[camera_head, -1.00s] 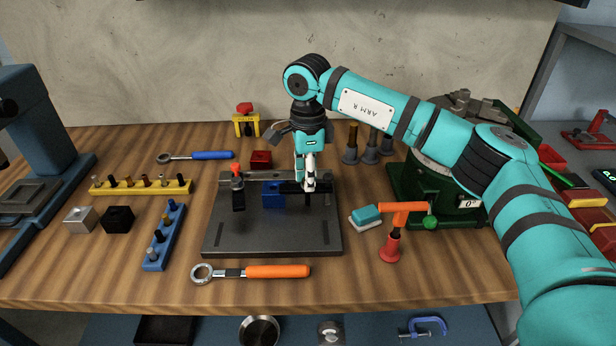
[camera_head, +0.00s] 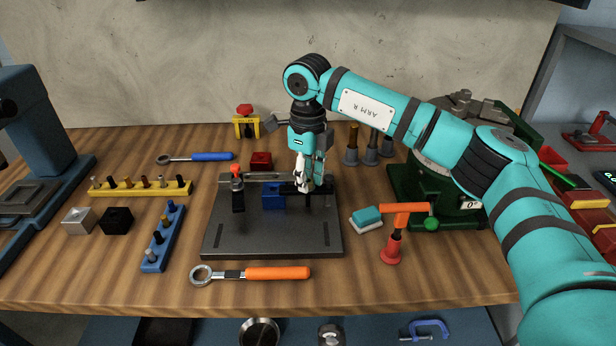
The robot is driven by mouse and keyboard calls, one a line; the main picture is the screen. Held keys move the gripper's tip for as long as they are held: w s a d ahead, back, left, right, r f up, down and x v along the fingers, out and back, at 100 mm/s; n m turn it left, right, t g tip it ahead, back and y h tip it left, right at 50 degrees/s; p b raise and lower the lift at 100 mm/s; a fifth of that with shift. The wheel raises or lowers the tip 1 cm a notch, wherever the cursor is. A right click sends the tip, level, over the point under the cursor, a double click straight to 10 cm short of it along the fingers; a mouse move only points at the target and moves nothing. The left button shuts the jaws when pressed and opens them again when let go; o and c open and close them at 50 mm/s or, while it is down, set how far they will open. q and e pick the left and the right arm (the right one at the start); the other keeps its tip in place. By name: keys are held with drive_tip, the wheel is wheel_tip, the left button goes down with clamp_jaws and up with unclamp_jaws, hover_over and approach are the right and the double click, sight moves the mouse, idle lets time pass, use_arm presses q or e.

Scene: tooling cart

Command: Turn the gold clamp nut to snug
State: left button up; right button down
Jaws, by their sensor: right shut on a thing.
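My right gripper (camera_head: 306,188) points straight down over the right part of the dark fixture plate (camera_head: 275,236). Its fingers are shut at the black clamp beside the blue block (camera_head: 273,195). The gold clamp nut cannot be made out; the fingers cover that spot. A second clamp with an orange-red top (camera_head: 236,172) stands at the plate's left side. My left gripper is not in view.
An orange-handled ring wrench (camera_head: 277,273) lies in front of the plate. A blue-handled wrench (camera_head: 212,156), a yellow rack (camera_head: 141,187) and a blue rack (camera_head: 163,238) lie left. An orange-handled tool (camera_head: 392,246) and teal brush (camera_head: 366,217) are right.

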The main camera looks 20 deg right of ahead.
drive_tip(key=shift+r, duration=0.1)
idle(0.4)
drive_tip(key=c, duration=1.1)
unclamp_jaws()
drive_tip(key=shift+c, duration=0.2)
wheel_tip(320, 180, up, 12)
